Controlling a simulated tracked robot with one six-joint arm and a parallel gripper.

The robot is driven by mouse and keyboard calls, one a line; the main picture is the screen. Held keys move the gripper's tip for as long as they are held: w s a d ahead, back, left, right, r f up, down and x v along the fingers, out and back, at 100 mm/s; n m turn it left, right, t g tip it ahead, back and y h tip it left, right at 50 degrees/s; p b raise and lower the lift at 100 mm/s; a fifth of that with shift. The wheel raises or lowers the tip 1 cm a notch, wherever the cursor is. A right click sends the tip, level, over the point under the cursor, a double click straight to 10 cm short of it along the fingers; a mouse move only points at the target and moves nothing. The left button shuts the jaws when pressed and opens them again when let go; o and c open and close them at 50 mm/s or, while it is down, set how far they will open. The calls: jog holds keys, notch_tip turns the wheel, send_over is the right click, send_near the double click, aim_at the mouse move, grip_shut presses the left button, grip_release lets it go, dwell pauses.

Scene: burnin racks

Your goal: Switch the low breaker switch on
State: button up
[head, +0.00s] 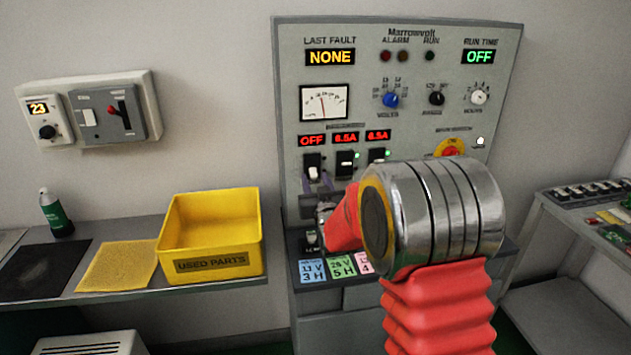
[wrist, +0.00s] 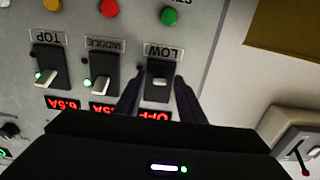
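The low breaker switch (wrist: 160,84) sits under its upside-down LOW label in the wrist view. It is a black rocker with a pale lever, and its display (wrist: 156,116) reads OFF. In the head view it is the leftmost switch (head: 312,161) of the row on the grey panel. My gripper (wrist: 158,78) is open, with one dark finger on each side of the low switch in the picture. I cannot tell whether the fingers touch it. In the head view my gripper (head: 318,187) is just below that switch, partly hidden by my wrist.
The middle switch (wrist: 101,80) and top switch (wrist: 48,73) stand beside it, with lit amp displays. A yellow bin (head: 212,264) stands on the left shelf. A wall breaker box (head: 140,88) hangs further left.

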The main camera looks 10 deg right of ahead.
jog(key=shift+w, duration=0.25)
jog(key=shift+c, duration=0.4)
grip_shut()
